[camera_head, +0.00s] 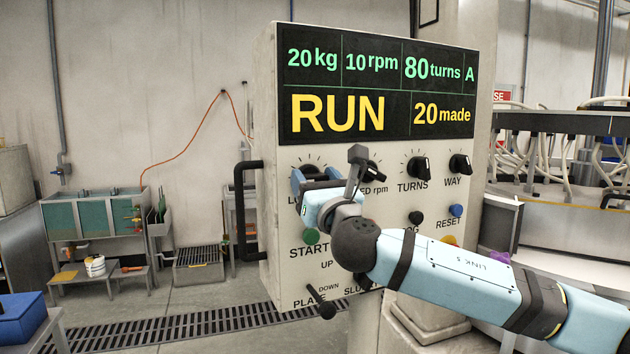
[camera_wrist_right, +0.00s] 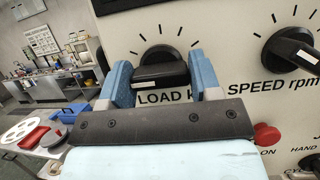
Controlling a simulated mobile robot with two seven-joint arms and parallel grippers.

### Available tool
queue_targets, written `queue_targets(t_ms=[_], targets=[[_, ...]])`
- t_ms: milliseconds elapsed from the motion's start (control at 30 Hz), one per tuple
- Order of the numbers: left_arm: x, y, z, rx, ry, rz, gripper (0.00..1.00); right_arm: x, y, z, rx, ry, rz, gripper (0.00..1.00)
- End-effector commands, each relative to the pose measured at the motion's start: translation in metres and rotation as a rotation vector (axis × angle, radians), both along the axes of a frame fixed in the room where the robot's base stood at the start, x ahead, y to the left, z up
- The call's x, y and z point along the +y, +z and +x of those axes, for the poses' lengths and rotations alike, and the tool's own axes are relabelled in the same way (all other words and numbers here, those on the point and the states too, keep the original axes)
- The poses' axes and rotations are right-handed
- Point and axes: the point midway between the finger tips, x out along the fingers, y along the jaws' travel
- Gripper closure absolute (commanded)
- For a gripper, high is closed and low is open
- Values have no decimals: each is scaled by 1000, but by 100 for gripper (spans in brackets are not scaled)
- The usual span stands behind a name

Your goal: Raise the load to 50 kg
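The control panel (camera_head: 264,90) stands ahead. Its display (camera_head: 375,88) reads 20 kg, 10 rpm, 80 turns, A, with RUN and 20 made below. The load knob (camera_wrist_right: 160,72) is dark, with a pale mark at its left end, and sits above the label LOAD. My right gripper (camera_head: 311,180) is at this knob. My left gripper is out of view.
The speed knob (camera_wrist_right: 291,48) is close on the right. The turns knob (camera_head: 418,168) and way knob (camera_head: 460,164) are further right. Below are a green start button (camera_head: 311,236) and a blue reset button (camera_head: 456,210). A black handle (camera_head: 240,212) projects from the panel's left side.

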Motion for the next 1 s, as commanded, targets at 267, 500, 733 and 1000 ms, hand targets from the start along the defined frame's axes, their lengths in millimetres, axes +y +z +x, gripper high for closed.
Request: queue_targets(t_ms=[267, 500, 733, 1000], targets=[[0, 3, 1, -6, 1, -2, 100, 0, 0, 0, 1, -1, 3, 68], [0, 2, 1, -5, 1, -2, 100, 0, -1, 0, 27, -1, 59, 68], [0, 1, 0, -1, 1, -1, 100, 1, -1, 0, 90, 1, 202, 68], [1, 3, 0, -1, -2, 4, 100, 1, 0, 0, 193, 1, 434, 68]])
